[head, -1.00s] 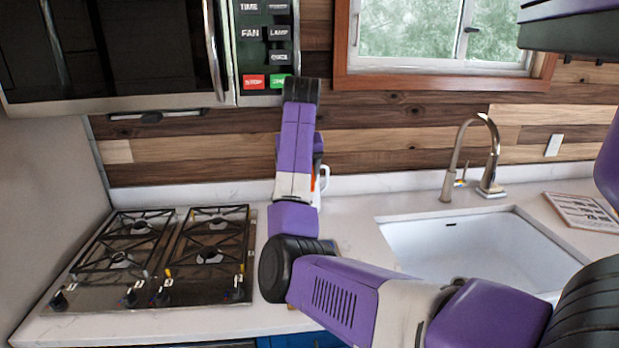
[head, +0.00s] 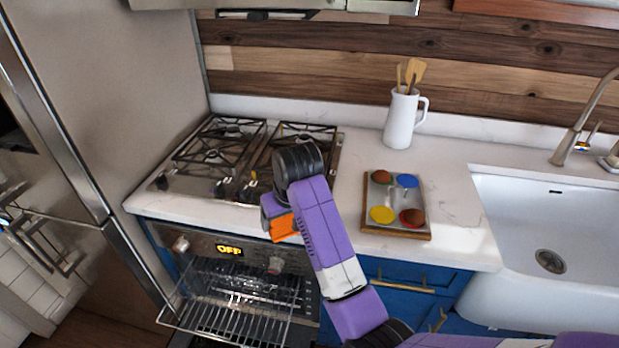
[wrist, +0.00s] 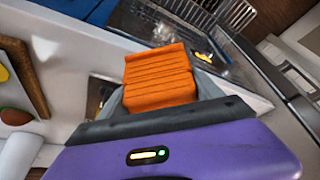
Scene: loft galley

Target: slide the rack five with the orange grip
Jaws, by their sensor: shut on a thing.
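The orange grip (head: 285,229) is a ribbed orange block. It fills the space between my jaws in the wrist view (wrist: 160,78). My gripper (head: 272,222) is shut on it, in front of the counter edge and above the oven rack. The wire rack (head: 235,302) shows below the oven's control panel, with its front edge at the lower left of the head view. In the wrist view metal bars show beyond the grip. I see no contact between the grip and the rack. My arm hides the right part of the oven front.
A board (head: 397,233) with coloured discs, a white jug (head: 400,122) of utensils and a sink (head: 530,215) are to the right. The fridge (head: 90,190) stands left.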

